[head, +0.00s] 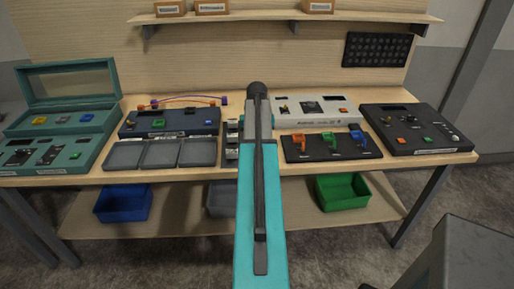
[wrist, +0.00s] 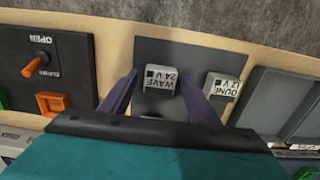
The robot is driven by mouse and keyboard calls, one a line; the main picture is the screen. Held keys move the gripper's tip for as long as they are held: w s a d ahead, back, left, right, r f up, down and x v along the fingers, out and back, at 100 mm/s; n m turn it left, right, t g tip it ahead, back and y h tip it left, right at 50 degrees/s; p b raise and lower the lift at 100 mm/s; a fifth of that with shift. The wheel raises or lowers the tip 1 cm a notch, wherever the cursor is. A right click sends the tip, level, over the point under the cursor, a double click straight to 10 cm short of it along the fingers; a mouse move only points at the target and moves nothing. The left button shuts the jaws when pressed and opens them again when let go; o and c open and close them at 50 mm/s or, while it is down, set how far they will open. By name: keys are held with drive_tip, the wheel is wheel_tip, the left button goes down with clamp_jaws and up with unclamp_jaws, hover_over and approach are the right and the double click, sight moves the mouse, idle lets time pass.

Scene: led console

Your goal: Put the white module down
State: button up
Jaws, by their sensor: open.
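A white module (wrist: 160,78) with a dark label that seems to read WAVE 24 V sits on a dark grey plate (wrist: 185,50) in the wrist view. My gripper (wrist: 162,92) is open, with one purple finger on each side of this module. I cannot tell whether either finger touches it. A second white module (wrist: 222,86), marked 12 V, stands on the same plate to the right, just outside the right finger. In the head view my arm hides the gripper, and small light blocks (head: 232,140) show just left of the arm.
Grey trays (head: 160,154) lie left of the arm. A black panel with coloured levers (head: 330,146) lies to its right and shows at the wrist view's left (wrist: 45,60). Consoles stand behind (head: 315,111) and at far right (head: 418,130). The table's front edge is close.

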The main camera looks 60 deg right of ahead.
drive_tip(key=shift+r, duration=0.1)
wheel_tip(320, 180, up, 12)
drive_tip(key=p, duration=0.7)
drive_tip(key=shift+s, duration=0.1)
idle(1.2)
